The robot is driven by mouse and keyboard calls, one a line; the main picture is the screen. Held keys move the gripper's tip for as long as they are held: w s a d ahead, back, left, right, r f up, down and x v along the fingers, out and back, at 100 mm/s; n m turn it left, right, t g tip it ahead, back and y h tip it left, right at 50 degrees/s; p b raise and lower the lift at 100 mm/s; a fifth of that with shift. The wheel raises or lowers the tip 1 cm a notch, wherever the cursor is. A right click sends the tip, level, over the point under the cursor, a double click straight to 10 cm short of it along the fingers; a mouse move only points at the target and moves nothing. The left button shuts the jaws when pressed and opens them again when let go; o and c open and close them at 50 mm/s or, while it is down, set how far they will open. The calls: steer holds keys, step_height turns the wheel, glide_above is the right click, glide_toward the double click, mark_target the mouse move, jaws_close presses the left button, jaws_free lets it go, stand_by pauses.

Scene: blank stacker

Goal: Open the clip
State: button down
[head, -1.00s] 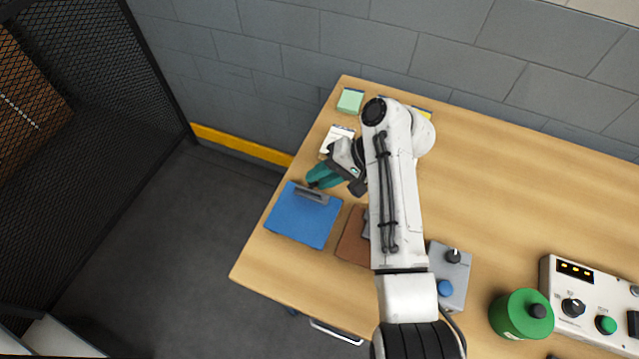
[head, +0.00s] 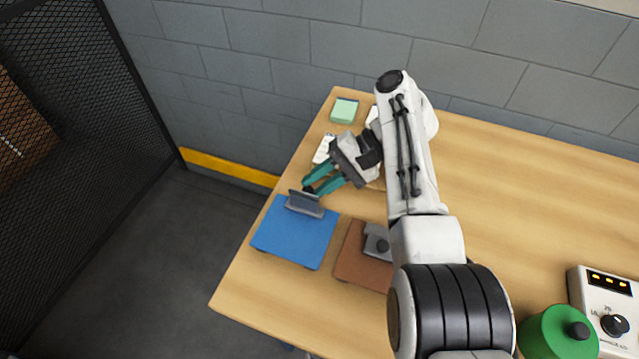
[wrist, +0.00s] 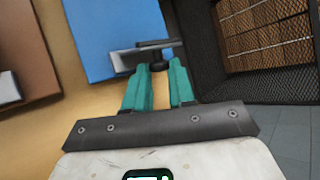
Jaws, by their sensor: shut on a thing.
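A blue clipboard (head: 293,238) lies near the left edge of the table. Its grey clip (head: 305,205) is at the board's far edge, with its plate tilted up. My gripper (head: 308,187), with teal fingers, is at the far side of the clip. In the wrist view, the fingertips (wrist: 160,68) are a little apart, shut on a small dark part of the clip (wrist: 158,44) between them. The fingers partly hide where they touch it. The blue board also shows in the wrist view (wrist: 110,25).
A brown clipboard (head: 360,258) with a grey clip lies to the right, partly behind my arm. A green pad (head: 344,110) and a white item (head: 323,149) lie farther back. A green cylinder (head: 555,335) and control box (head: 610,300) stand at right.

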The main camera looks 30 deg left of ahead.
steer(key=shift+f, duration=0.15)
steer(key=c, duration=1)
jaws_free()
steer(key=shift+b+v, duration=3.6)
steer(key=shift+v, duration=1.8)
